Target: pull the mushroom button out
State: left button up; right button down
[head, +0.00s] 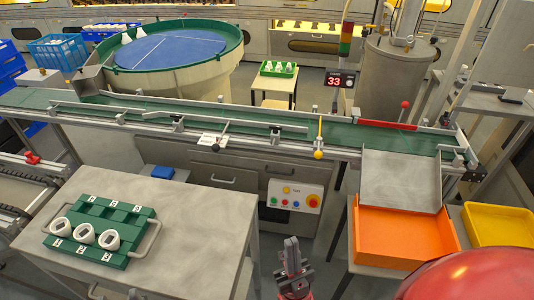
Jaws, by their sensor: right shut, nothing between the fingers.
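The red mushroom button (313,201) sits on a yellow surround at the right end of a pale control panel (291,196) below the conveyor. Smaller coloured buttons and a yellow one share the panel. I cannot tell from this angle whether the mushroom button is pressed in or out. My right gripper (291,242) points up in the picture at the bottom centre, below the panel. Its fingers are together and empty, apart from the button. My left gripper does not show.
A grey table with a green tray (134,217) holding white parts stands left. An orange bin (403,238) stands right, under a metal chute (400,180), beside a yellow tray (499,224). The green conveyor (260,122) runs above the panel. A yellow-handled lever (319,140) stands at its edge.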

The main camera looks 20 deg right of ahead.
aim_at(313, 202)
jog(key=k+j+z, duration=0.1)
jog(key=z, duration=0.25)
jog(key=k+z, duration=0.15)
jog(key=z, duration=0.2)
jog(key=k+z, duration=0.15)
jog(key=z, duration=0.2)
